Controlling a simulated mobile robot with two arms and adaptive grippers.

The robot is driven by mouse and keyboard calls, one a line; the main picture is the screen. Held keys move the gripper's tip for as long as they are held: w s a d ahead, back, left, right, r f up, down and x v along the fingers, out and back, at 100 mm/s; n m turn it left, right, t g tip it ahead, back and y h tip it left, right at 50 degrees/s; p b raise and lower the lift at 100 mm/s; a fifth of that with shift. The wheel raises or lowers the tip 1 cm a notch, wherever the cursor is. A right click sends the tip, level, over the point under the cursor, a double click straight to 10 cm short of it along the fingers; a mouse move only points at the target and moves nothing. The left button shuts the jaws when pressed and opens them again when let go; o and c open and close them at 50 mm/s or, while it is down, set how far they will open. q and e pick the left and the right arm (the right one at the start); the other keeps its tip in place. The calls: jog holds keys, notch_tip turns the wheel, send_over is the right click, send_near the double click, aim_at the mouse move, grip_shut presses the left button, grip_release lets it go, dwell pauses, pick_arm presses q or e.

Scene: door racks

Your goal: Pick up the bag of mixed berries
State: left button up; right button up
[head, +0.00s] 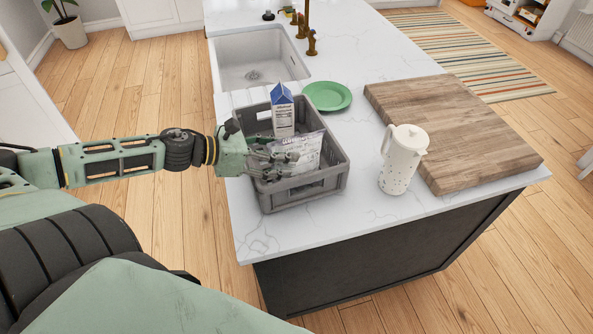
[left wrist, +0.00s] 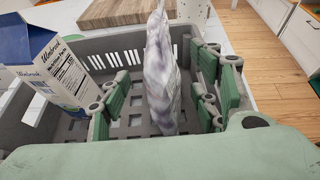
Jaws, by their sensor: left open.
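The bag of mixed berries (head: 305,152) is a pale plastic bag standing upright in the grey crate (head: 305,190) on the counter. In the left wrist view the bag (left wrist: 162,75) shows edge-on, whitish with purple patches. My left gripper (head: 283,165) reaches into the crate from the left. Its fingers (left wrist: 160,105) are open, with the bag between them. A gap shows between the bag and the fingers on the right; on the left the fingers also look apart from it. My right gripper is not in view.
A blue and white carton (head: 283,113) stands in the crate beside the bag and also shows in the left wrist view (left wrist: 50,65). A green plate (head: 327,96), a white pitcher (head: 402,165) and a wooden board (head: 450,130) are on the counter. A sink (head: 255,62) lies behind the crate.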

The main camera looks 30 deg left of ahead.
pick_arm(q)
jog(key=shift+b+x, duration=0.3)
jog(key=shift+x, duration=1.35)
jog(key=shift+s+f, duration=0.1)
jog(key=shift+s, duration=0.05)
grip_shut()
